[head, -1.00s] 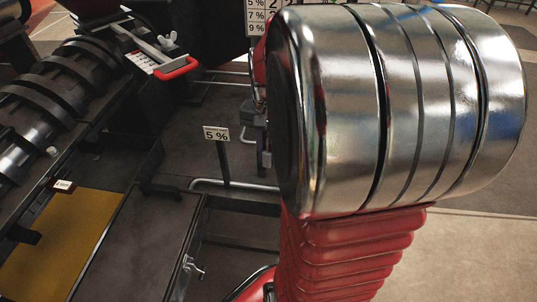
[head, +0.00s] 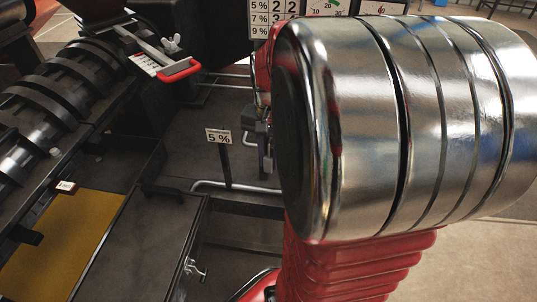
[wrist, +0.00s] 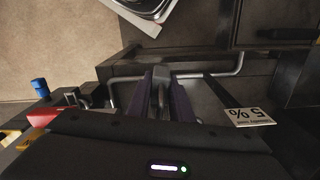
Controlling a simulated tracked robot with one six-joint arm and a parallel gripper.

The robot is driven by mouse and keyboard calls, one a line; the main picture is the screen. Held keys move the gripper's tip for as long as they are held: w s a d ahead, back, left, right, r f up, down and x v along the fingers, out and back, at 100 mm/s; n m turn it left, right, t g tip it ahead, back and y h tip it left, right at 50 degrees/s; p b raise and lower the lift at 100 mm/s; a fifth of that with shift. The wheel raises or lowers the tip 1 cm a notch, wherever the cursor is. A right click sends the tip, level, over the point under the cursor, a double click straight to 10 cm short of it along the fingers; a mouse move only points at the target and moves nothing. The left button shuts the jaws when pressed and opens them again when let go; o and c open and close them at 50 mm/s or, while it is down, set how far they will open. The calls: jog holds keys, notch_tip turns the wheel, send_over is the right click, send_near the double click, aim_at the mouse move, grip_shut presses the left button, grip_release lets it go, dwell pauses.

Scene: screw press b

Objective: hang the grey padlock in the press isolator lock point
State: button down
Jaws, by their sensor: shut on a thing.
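In the wrist view my gripper (wrist: 166,88) shows as two dark purplish fingers beyond its black body. It is shut on a narrow grey piece, which looks like the grey padlock (wrist: 161,92). The black body hides the lower part of the hold. In the head view my big metal arm joint hides most of the gripper side. A small grey fitting (head: 265,143) shows at the joint's left edge, below a red part (head: 263,68). I cannot tell whether this fitting is the isolator lock point, or make out its hole.
A "5 %" sign (head: 219,136) stands on a post and shows in the wrist view (wrist: 249,116). Red (wrist: 45,115) and blue (wrist: 39,84) parts lie at the wrist view's left.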

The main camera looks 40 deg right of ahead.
jog(key=shift+s+a, duration=0.65)
jog(key=shift+a, duration=0.2)
dwell(0.5)
jog(key=shift+s+a, duration=1)
jog(key=shift+a, duration=0.25)
jog(key=shift+w, duration=0.15)
